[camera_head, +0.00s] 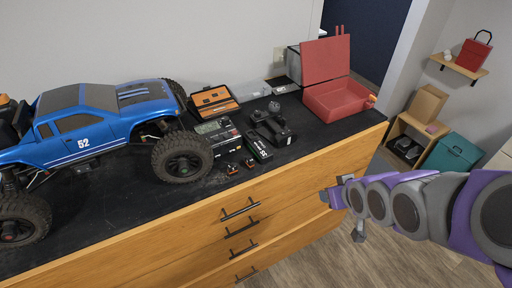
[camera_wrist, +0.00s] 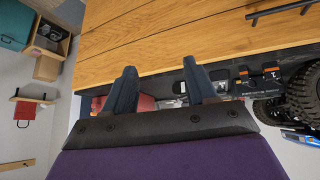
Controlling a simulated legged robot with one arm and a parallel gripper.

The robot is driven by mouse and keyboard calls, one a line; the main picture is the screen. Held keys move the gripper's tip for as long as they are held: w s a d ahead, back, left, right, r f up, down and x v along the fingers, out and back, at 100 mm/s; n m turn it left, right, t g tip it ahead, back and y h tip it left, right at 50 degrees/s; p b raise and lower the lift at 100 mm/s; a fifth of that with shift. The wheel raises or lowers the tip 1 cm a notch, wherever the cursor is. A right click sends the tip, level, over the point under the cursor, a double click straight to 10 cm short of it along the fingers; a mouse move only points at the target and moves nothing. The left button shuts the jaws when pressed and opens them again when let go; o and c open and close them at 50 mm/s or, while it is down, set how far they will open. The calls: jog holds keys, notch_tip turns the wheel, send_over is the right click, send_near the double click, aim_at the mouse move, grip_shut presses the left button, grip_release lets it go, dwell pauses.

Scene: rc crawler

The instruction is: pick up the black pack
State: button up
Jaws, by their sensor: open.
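A black pack (camera_head: 257,146) with white and green markings, seemingly a battery, lies on the dark worktop near its front edge in the head view. It sits between a black charger-like box and a black handheld device. My gripper (camera_wrist: 159,66) is open, its two dark fingers apart with nothing held between them in the wrist view. In the head view my purple and grey arm comes from the right, and the gripper end (camera_head: 332,195) is in front of the cabinet, right of the pack and apart from it. I cannot clearly pick out the pack in the wrist view.
A blue truck (camera_head: 82,127) fills the worktop's left side. A charger-like box (camera_head: 217,135), black device (camera_head: 271,126), orange-trimmed case (camera_head: 214,101) and open red toolbox (camera_head: 337,100) surround the pack. Small orange-and-black parts (camera_head: 233,168) lie in front. Drawer handles (camera_head: 240,209) protrude below.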

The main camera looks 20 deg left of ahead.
jog(key=w+a+n+t+y, duration=0.1)
jog(key=w+a+n+y, duration=0.15)
jog(key=w+a, duration=0.4)
jog(key=t+y, duration=0.1)
jog(key=y, duration=0.4)
send_near(255, 138)
jog(key=shift+w+a+f+n+b, duration=0.25)
jog(key=shift+a+b, duration=0.15)
jog(key=shift+b, duration=0.15)
jog(key=shift+w+a+f+n+b, duration=0.25)
jog(key=shift+a+b, duration=0.15)
jog(key=shift+b, duration=0.15)
jog(key=shift+w+a+f, duration=0.1)
jog(key=shift+w+a, duration=0.35)
jog(key=shift+a, duration=0.05)
jog(key=shift+b+x, duration=0.65)
jog(key=shift+x, duration=1.75)
jog(key=shift+c, duration=0.4)
jog(key=c, duration=0.9)
jog(key=shift+o, duration=0.2)
